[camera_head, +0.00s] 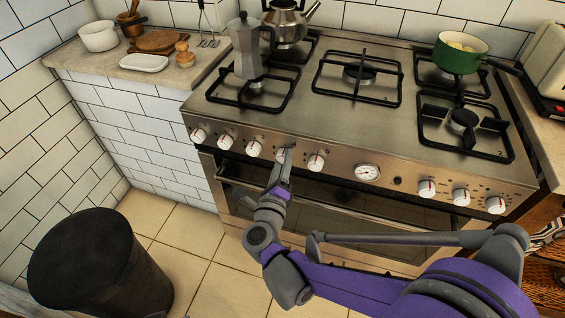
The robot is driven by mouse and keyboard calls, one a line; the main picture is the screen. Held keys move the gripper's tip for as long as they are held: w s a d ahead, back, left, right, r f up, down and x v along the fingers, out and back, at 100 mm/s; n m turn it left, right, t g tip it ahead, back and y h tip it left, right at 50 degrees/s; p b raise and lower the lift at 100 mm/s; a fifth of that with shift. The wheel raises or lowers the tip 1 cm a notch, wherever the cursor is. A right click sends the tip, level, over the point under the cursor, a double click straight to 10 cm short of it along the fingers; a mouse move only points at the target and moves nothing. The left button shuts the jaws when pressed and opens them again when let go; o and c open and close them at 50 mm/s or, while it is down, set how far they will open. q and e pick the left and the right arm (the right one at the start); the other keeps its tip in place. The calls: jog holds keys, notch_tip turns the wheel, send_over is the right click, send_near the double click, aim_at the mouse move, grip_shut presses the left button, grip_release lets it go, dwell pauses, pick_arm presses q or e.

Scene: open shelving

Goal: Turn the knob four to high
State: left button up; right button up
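The stove (330,120) has a row of white round knobs along its front panel. From the left, the first three knobs (225,142) are clear to see. The fourth knob from the left (281,155) is mostly hidden behind my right gripper (287,157). My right gripper is at this knob, fingers pointing up toward the panel. Whether it touches or grips the knob, and how the knob is turned, cannot be told. The fifth knob (316,161) is just right of the gripper. My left gripper is not in view.
A round gauge (367,173) and more knobs (461,197) lie farther right. The oven door handle (235,186) runs below the panel. A moka pot (246,50), kettle (287,22) and green pot (458,54) stand on the hob. A dark bin (95,265) stands on the floor at left.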

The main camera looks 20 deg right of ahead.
grip_shut()
jog(key=shift+n, duration=0.3)
jog(key=n+p, duration=0.1)
jog(key=n, duration=0.3)
jog(key=n+g+p, duration=0.1)
jog(key=n+p, duration=0.1)
jog(key=n, duration=0.2)
jog(key=shift+r+n, duration=0.2)
jog(key=shift+n, duration=0.2)
jog(key=shift+a+n+g+h, duration=0.1)
jog(key=shift+n+g+h, duration=0.3)
jog(key=shift+n, duration=1.3)
